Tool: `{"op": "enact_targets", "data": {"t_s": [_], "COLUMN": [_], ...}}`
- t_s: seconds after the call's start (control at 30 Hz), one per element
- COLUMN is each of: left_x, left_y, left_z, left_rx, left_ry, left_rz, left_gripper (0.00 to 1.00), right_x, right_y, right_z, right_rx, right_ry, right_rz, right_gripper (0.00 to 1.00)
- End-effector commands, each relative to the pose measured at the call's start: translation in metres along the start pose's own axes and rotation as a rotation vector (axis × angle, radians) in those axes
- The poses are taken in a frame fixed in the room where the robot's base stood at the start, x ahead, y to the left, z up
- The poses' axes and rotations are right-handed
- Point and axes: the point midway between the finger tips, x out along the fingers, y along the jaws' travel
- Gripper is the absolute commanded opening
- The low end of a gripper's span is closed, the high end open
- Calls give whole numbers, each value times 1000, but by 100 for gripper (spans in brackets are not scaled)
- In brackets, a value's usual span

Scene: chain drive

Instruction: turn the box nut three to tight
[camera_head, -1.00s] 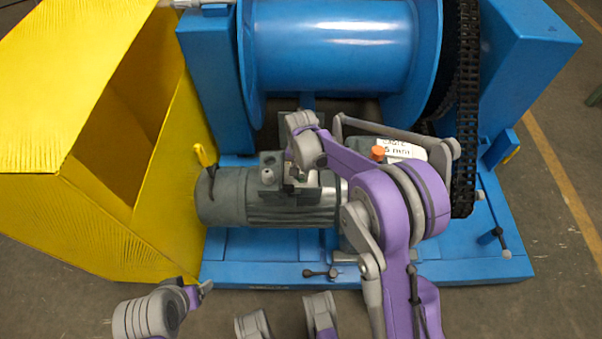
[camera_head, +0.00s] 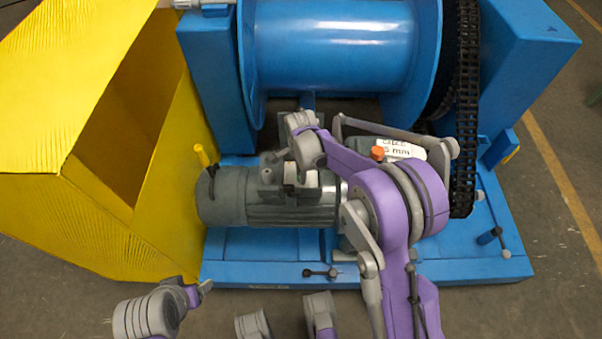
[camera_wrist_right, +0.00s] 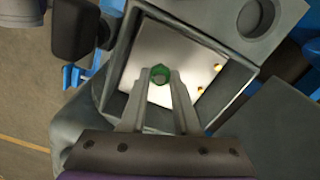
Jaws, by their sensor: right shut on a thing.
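A green nut (camera_wrist_right: 159,72) sits on the pale floor of the motor's open terminal box (camera_wrist_right: 222,56) in the right wrist view. My right gripper (camera_wrist_right: 159,79) reaches into the box and is shut on the green nut, one fingertip on each side. Two small brass-coloured nuts (camera_wrist_right: 217,67) show farther right on the same floor. In the head view my right gripper (camera_head: 300,190) is over the grey motor (camera_head: 225,196), and the nut is hidden there. My left gripper (camera_head: 205,287) is low at the left, clear of the motor; its jaws are too small to read.
The blue frame (camera_head: 250,272) surrounds the motor, with a blue drum (camera_head: 330,50) behind and a black chain (camera_head: 467,110) at the right. A yellow open guard (camera_head: 100,225) stands at the left. A small black-handled lever (camera_head: 318,273) is at the front edge.

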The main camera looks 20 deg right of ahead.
Motion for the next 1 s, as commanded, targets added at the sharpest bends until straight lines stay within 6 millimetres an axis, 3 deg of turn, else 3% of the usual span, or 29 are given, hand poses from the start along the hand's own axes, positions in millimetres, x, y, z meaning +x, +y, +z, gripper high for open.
{"op": "enact_targets", "data": {"t_s": [0.4,0.97,1.0], "left_x": [-1,-1,-1], "left_y": [0,0,0], "left_z": [0,0,0], "left_rx": [0,0,0], "left_ry": [0,0,0], "left_rz": [0,0,0], "left_gripper": [77,77,77], "right_x": [-2,-2,-2], "right_y": [-2,-2,-2], "right_z": [-1,-1,-1], "right_rx": [200,231,231], "right_ry": [1,1,1], "right_rz": [-5,-5,-5], "right_gripper": [0,0,33]}}
